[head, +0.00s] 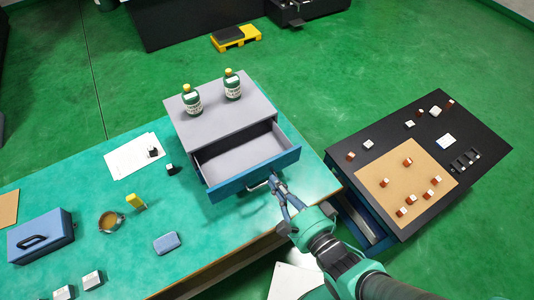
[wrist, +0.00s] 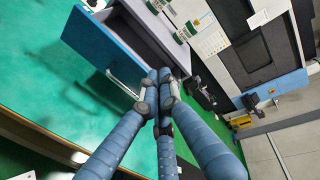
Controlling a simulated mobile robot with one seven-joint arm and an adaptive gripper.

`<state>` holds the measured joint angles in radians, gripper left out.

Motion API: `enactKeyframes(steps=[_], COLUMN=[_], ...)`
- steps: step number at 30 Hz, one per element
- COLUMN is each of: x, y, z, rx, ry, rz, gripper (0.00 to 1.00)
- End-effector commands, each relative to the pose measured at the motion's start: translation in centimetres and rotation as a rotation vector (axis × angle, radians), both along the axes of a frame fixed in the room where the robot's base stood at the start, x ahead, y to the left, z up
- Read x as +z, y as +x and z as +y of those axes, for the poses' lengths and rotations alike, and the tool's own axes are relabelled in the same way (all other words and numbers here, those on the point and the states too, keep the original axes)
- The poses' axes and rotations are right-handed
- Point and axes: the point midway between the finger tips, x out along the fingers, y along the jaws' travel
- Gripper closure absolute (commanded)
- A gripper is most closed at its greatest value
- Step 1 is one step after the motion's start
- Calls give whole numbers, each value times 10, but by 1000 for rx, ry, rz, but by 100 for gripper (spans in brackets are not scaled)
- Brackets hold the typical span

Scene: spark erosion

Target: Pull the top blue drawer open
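The grey cabinet (head: 222,108) stands on the green table with its top blue drawer (head: 240,178) pulled well out. The drawer's light grey inside shows and looks empty. In the wrist view the blue drawer front (wrist: 92,48) is at the upper left, with a pale bar handle (wrist: 122,84) on it. My gripper (head: 274,185) is at the right end of this handle. In the wrist view my gripper's fingertips (wrist: 160,88) are close together and appear shut on the handle's end. The fingers hide the exact contact.
Two green bottles (head: 192,101) (head: 233,87) stand on the cabinet. A blue toolbox (head: 41,238), a mug (head: 110,221) and a blue block (head: 167,242) lie left on the table. A black-topped bench (head: 345,167) with small parts is to the right.

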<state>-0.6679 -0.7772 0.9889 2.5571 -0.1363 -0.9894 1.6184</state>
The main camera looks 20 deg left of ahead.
Motion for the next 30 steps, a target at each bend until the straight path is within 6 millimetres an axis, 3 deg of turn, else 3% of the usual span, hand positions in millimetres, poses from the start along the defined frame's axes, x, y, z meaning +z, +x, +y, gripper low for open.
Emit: enactKeyframes(steps=[12, 30], x=[28, 46], y=[0, 7], z=[0, 3], rx=[0, 0], ry=[3, -39], rz=[-4, 1], gripper=[100, 100])
